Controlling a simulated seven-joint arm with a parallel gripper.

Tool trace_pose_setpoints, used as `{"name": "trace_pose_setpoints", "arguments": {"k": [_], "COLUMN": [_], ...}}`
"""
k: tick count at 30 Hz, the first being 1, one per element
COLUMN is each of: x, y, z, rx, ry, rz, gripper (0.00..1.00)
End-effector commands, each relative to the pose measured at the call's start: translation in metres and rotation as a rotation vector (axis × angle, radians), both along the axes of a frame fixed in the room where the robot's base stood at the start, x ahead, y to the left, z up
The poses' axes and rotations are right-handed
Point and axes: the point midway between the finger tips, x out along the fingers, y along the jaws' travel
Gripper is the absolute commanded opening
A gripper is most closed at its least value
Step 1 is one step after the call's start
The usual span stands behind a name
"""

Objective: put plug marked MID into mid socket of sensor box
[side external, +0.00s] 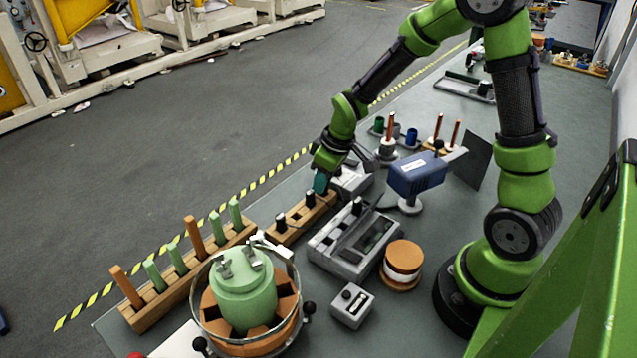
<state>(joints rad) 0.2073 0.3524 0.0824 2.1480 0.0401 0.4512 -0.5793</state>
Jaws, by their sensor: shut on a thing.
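My gripper (321,184) points down at the far end of a wooden rack (296,224), with a teal piece showing at its fingertips. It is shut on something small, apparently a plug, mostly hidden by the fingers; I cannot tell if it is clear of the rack. Two black-and-white plugs (281,219) (310,201) stand in the rack. No MID marking is readable. A blue box (418,175) with a white label stands on a post to the right, possibly the sensor box; its sockets cannot be made out.
A grey tray-like fixture (345,265) lies in front, with a black knob (357,206) at its far end. Nearby are a copper spool (403,258), a small grey box (351,306), a green-topped round vessel (245,290) and a wooden peg rack (160,307). Copper rods (390,127) stand behind.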

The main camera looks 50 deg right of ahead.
Motion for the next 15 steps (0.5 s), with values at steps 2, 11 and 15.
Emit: {"name": "trace_pose_setpoints", "arguments": {"k": [2,11,15], "x": [0.001,0.001,-0.001], "y": [0.000,0.000,0.005], "z": [0.014,0.073,0.093], "rx": [-0.002,-0.001,-0.001], "ry": [-0.006,-0.005,-0.014], "rz": [0.000,0.000,0.009], "gripper": [0.00,0.00,0.00]}}
